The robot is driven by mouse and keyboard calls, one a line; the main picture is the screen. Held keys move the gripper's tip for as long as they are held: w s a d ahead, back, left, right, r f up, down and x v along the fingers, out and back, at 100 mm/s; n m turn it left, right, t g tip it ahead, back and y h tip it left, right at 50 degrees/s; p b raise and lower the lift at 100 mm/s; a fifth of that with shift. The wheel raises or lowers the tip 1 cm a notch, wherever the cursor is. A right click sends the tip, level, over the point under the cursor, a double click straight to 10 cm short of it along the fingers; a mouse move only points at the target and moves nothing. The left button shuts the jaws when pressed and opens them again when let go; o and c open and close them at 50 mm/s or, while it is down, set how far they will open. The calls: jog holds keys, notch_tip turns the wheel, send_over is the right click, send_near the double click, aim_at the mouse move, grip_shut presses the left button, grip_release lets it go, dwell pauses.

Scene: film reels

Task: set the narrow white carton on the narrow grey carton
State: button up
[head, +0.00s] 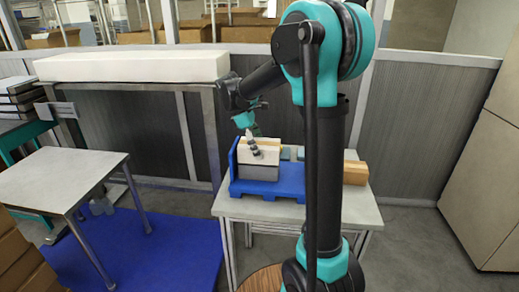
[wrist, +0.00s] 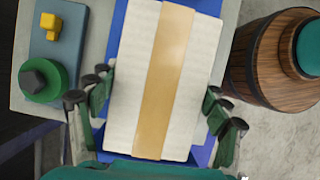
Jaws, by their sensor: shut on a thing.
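The narrow white carton (head: 266,157), with a tan band along its middle, sits between the fingers of my gripper (head: 255,147). In the wrist view the carton (wrist: 122,75) fills the middle, with the fingers of my gripper (wrist: 155,105) against its two long sides. The narrow grey carton (head: 258,173) is directly below the white one, in a blue tray (head: 275,188) on a table. The two look lined up and very close; I cannot tell whether they touch. The grey carton is hidden in the wrist view.
A tan box (head: 355,172) stands right of the tray. The wrist view shows a wooden barrel (wrist: 262,75), a blue plate with a yellow piece (wrist: 47,25), and a green disc with a dark knob (wrist: 40,80).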

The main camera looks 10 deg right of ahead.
jog(key=shift+f, duration=0.3)
jog(key=shift+f, duration=0.15)
jog(key=o, duration=1.5)
jog(key=v, duration=1.2)
jog(key=shift+r, duration=0.2)
